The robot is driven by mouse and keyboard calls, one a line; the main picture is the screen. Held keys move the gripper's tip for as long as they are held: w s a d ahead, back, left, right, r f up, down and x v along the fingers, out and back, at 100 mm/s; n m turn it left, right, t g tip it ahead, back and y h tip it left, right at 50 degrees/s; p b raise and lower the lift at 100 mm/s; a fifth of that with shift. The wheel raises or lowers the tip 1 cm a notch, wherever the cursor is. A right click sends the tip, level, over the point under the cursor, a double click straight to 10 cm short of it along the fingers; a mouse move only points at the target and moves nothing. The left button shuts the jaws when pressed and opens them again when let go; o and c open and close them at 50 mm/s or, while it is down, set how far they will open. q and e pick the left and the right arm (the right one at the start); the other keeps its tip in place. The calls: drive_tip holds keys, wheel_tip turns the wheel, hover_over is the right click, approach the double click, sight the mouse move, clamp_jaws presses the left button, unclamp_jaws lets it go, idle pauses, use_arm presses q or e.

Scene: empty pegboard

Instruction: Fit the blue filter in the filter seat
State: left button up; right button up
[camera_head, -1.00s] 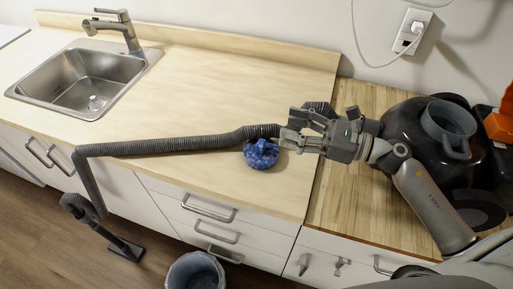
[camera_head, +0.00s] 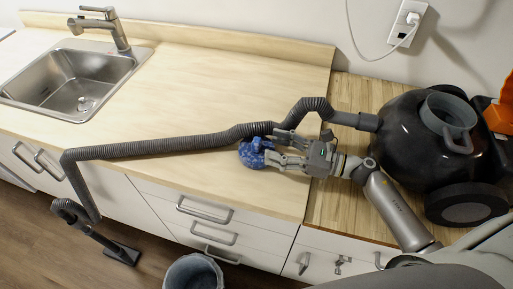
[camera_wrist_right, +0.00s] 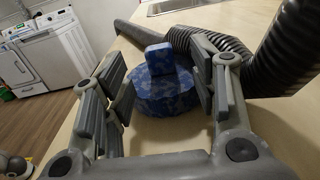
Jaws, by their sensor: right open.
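The blue filter (camera_head: 252,153) is a mottled blue disc with a raised block handle, on the light wood counter near its front edge. In the right wrist view the filter (camera_wrist_right: 157,92) lies ahead, its handle between my open fingers. My right gripper (camera_head: 275,152) is at the filter's right side, and it also shows in the right wrist view (camera_wrist_right: 160,88). The fingers stand apart with gaps on both sides of the handle. The filter seat appears to be the grey round opening (camera_head: 449,107) on top of the black vacuum (camera_head: 405,140). My left gripper is not in view.
A ribbed hose (camera_head: 165,147) crosses the counter behind the filter, close to my right gripper, and joins the vacuum. A sink (camera_head: 75,80) is at the left. A bin (camera_head: 194,272) stands on the floor. The middle and back of the counter (camera_head: 215,85) are clear.

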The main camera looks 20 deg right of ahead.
sight(261, 142)
drive_tip(key=p+x, duration=0.2)
drive_tip(key=x, duration=0.3)
drive_tip(key=shift+w+a+r, duration=0.1)
drive_tip(key=shift+a+r, duration=0.05)
drive_tip(key=shift+r, duration=0.05)
drive_tip(key=shift+w+a+f, duration=0.15)
drive_tip(key=shift+w+a, duration=0.05)
drive_tip(key=shift+a, duration=0.1)
drive_tip(key=c, duration=1.1)
drive_tip(key=shift+c, duration=0.2)
